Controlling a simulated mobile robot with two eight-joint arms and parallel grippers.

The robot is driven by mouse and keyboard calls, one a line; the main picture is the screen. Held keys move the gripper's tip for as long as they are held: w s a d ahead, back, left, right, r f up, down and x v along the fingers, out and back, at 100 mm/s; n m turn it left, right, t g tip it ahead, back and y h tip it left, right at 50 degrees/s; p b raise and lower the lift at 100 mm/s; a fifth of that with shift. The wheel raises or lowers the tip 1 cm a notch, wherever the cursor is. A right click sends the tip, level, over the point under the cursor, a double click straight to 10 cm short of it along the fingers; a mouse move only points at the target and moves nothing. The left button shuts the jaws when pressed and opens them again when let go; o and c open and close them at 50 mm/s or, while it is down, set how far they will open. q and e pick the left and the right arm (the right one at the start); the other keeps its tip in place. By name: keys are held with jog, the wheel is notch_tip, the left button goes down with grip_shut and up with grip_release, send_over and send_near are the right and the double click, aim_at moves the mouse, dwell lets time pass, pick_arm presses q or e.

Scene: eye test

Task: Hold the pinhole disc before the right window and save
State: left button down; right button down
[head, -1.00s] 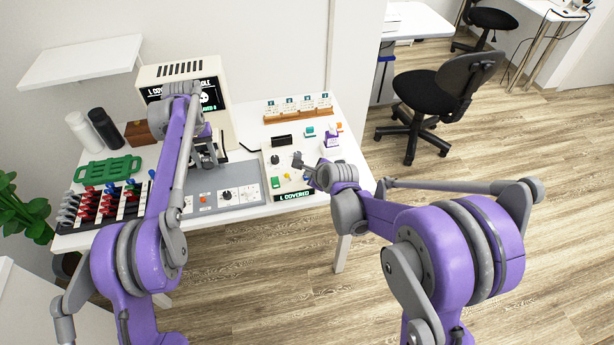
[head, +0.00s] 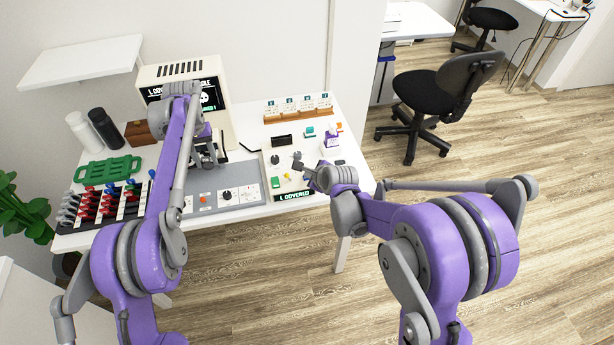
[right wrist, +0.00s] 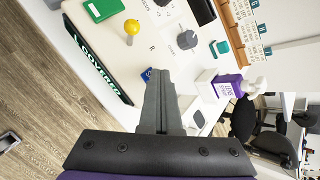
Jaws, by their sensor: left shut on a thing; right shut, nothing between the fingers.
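My left gripper (head: 207,153) is shut at the dark instrument on the grey base (head: 245,180), below the monitor. The thing in it is mostly hidden by the arm, so I cannot make out the pinhole disc or the right window. My right gripper (head: 298,163) is shut and empty over the white control panel (head: 270,157). In the right wrist view its fingertips (right wrist: 156,76) are close to a blue button (right wrist: 147,74); I cannot tell whether they touch. The panel display (head: 294,195) reads "L COVERED".
The panel also carries a green button (right wrist: 103,9), a yellow knob (right wrist: 132,27) and a grey knob (right wrist: 187,40). A purple-labelled bottle (head: 332,144) stands right of it. A wooden card rack (head: 297,116) is behind. A green tray (head: 108,169) lies left.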

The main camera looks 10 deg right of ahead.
jog(key=shift+r, duration=0.8)
jog(key=shift+r, duration=2.5)
jog(key=v, duration=1.2)
